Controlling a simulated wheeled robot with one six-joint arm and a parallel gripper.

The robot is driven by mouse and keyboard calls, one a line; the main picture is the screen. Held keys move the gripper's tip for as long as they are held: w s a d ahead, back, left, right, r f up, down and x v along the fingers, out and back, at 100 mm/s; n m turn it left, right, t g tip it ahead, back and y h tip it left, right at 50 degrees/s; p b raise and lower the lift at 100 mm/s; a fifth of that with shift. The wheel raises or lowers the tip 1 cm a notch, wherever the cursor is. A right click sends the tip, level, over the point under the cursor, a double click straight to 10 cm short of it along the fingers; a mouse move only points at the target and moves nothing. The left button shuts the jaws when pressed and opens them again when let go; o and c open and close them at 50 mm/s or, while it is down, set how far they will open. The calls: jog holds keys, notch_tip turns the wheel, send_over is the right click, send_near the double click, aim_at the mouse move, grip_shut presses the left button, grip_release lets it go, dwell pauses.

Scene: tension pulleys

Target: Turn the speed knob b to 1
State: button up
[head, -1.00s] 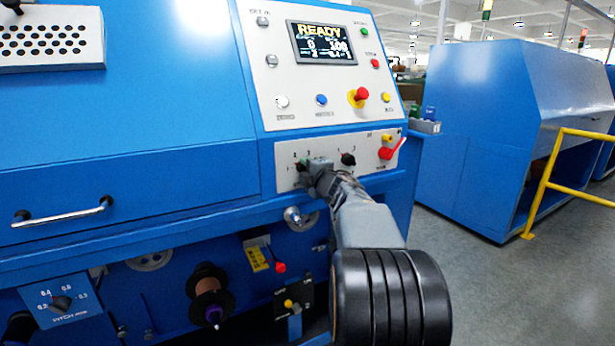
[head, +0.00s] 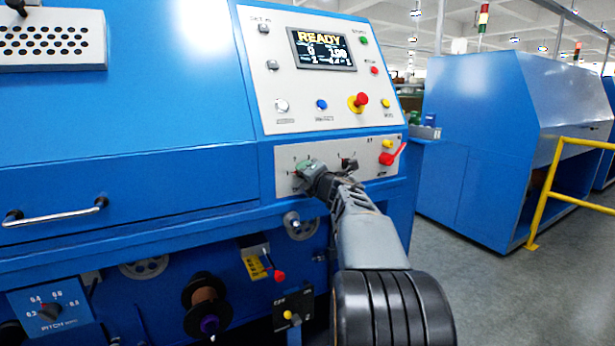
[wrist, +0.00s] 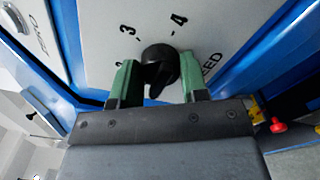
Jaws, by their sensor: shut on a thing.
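The lower control panel (head: 380,150) carries two black knobs side by side. My gripper (head: 310,170) is at the left knob and hides most of it in the head view. In the wrist view the black speed knob (wrist: 158,62) sits between the two green fingers of my gripper (wrist: 158,72), which is shut on it. The printed numbers 3 and 4 show around it, with part of the word "SPEED". The number its pointer marks is not clear. The right knob (head: 349,163) is free beside my gripper. I cannot read which knob is b.
Above is a panel with a READY display (head: 322,49), buttons and a red emergency knob (head: 358,100). A red lever (head: 393,154) is at right on the lower panel. A handwheel (head: 300,225) is just below. A yellow rail (head: 550,190) stands at far right.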

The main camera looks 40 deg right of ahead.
dwell(0.4)
jog(key=o, duration=0.9)
jog(key=s, duration=0.4)
jog(key=s+a+p, duration=0.1)
jog(key=s, duration=0.4)
jog(key=s+a+p, duration=0.1)
jog(key=s, duration=0.3)
jog(key=shift+s, duration=0.35)
jog(key=shift+r, duration=0.1)
